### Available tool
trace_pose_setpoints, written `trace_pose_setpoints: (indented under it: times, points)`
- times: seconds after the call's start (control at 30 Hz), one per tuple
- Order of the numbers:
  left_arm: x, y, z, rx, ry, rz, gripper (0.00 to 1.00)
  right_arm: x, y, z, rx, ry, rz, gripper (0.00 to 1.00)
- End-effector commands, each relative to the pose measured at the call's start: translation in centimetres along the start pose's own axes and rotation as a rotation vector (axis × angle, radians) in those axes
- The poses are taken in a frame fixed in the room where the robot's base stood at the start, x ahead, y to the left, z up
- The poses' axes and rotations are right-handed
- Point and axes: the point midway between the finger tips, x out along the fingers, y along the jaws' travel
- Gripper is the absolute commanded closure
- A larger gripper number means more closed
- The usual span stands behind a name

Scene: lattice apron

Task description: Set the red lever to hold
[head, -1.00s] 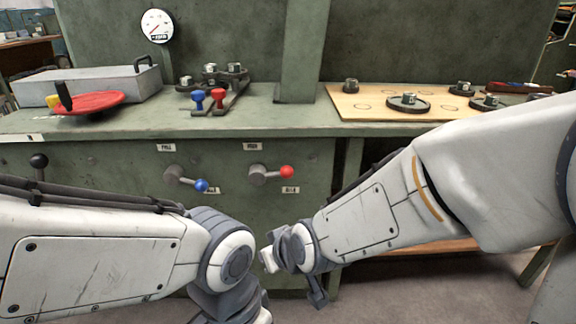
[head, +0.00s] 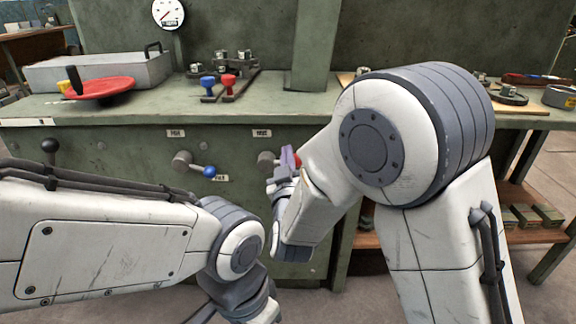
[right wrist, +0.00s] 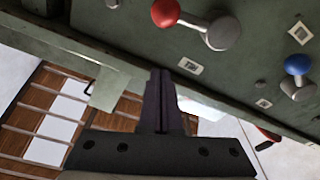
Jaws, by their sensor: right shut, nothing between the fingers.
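The red lever has a grey hub (head: 266,160) on the green cabinet front, and my right gripper (head: 289,154) covers most of its arm and red ball in the head view. In the right wrist view, the red lever's ball (right wrist: 165,12) and grey hub show whole at the top. The arm runs sideways from the hub. My right gripper (right wrist: 161,75) is shut and empty, its tips a little apart from the ball in that picture. A small label (right wrist: 190,66) sits by the lever; I cannot read it surely.
A blue lever (head: 209,171) sits left of the red one. A black-knobbed lever (head: 49,146) is further left. On the bench above are a red disc (head: 100,88) and small blue and red handles. My left forearm fills the lower left.

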Motion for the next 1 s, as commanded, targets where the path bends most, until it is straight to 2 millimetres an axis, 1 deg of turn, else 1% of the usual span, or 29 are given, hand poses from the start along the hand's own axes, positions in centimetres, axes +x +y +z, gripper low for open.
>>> trace_pose_setpoints:
  times: [0.03,0.1,0.27,0.3,0.33,0.5,0.63,1.0]
  points:
    - [0.5,0.0,0.0,0.000,0.000,0.000,0.00,1.2,0.1,0.2,0.001,0.003,0.004,1.00]
    - [0.8,-0.1,0.1,0.000,0.000,0.000,0.00,2.8,0.0,0.3,0.001,0.001,0.004,1.00]
    - [1.6,-0.1,0.1,0.000,0.000,0.000,0.00,6.0,0.1,0.2,0.001,0.001,0.003,1.00]
    - [2.2,-0.2,0.1,0.000,0.000,0.000,0.00,5.7,-0.1,1.3,-0.003,-0.004,-0.001,1.00]
    - [2.5,-0.2,0.1,0.000,0.000,0.000,0.00,5.4,-0.2,1.8,-0.003,-0.004,-0.002,1.00]
    - [3.4,-0.2,0.2,0.000,0.000,0.000,0.00,4.7,-0.1,3.4,-0.002,-0.002,-0.002,1.00]
    - [3.6,-0.3,0.2,0.000,0.000,0.000,0.00,4.5,-0.1,3.8,-0.001,-0.001,-0.002,1.00]
    - [3.5,-0.2,0.2,0.000,0.000,0.000,0.00,4.5,-0.1,3.8,0.002,0.000,-0.003,1.00]
